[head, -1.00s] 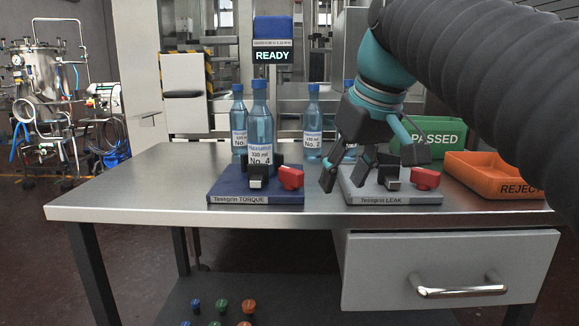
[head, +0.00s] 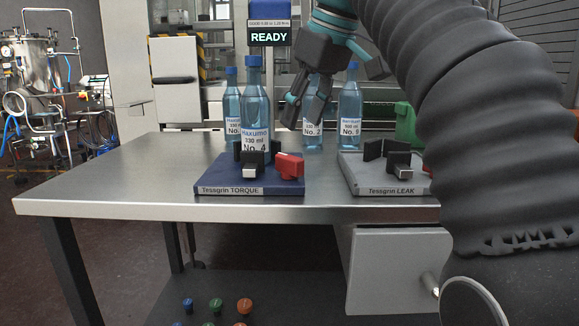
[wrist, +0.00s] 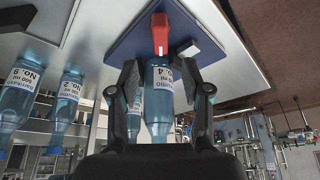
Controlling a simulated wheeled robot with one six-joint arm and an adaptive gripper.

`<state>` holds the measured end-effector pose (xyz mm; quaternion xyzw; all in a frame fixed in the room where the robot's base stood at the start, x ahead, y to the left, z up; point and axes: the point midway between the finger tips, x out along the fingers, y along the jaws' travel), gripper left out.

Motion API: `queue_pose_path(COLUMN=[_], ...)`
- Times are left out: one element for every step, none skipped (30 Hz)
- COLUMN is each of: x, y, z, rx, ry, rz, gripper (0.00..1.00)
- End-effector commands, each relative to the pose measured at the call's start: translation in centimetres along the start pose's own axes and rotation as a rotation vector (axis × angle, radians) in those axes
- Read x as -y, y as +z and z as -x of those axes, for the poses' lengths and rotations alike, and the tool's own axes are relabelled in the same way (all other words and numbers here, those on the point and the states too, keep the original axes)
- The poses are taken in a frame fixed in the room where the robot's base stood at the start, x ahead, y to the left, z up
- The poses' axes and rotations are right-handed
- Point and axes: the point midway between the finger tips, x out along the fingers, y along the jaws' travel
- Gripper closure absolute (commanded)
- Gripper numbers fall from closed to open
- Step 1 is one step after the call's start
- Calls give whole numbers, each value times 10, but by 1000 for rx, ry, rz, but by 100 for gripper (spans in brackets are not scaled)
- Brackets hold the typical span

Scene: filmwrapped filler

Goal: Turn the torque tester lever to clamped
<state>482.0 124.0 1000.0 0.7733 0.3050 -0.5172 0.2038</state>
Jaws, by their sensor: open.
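The torque tester is a dark blue plate (head: 225,188) labelled "Tessgrin TORQUE" at the front of the table. Its red lever (head: 289,166) sits at the right of the plate, next to a black clamp block with a pale face (head: 250,171). The bottle No. 4 (head: 254,118) stands upright on the tester. A display (head: 269,38) above reads READY. My gripper (head: 301,115) is open and empty, above and to the right of the lever. In the wrist view the red lever (wrist: 160,33) shows beyond bottle No. 4 (wrist: 164,90), between my open fingers.
The grey leak tester (head: 385,187) stands to the right, partly behind my arm. Several more blue bottles, such as No. 2 (head: 313,120), stand behind. A green bin (head: 408,125) is at the right. The table's left part (head: 120,180) is clear.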

Motion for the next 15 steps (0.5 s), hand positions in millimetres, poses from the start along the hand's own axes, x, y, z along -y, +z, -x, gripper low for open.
queue_pose_path(x=[1,0,1,1,1,1,1,1,1,1,0,0,0,0,0], y=[2,2,2,2,2,2,2,2,2,2,2,1,1,1,1], z=[-15,-20,-28,-34,-39,-46,-51,-56,-62,-66,-70,-74,-77,-80,-83], rx=[2,1,2,1,0,1,0,0,1,0,-1,-1,0,0,-1], ry=[-1,-1,-2,-2,-1,-2,-2,-1,-1,-1,0,0,-1,0,0], rz=[0,0,0,0,1,0,0,0,-1,-1,-1,-1,-1,-1,-1], gripper=[52,52,52,52,52,52,52,52,52,52,52,52,52,52,52])
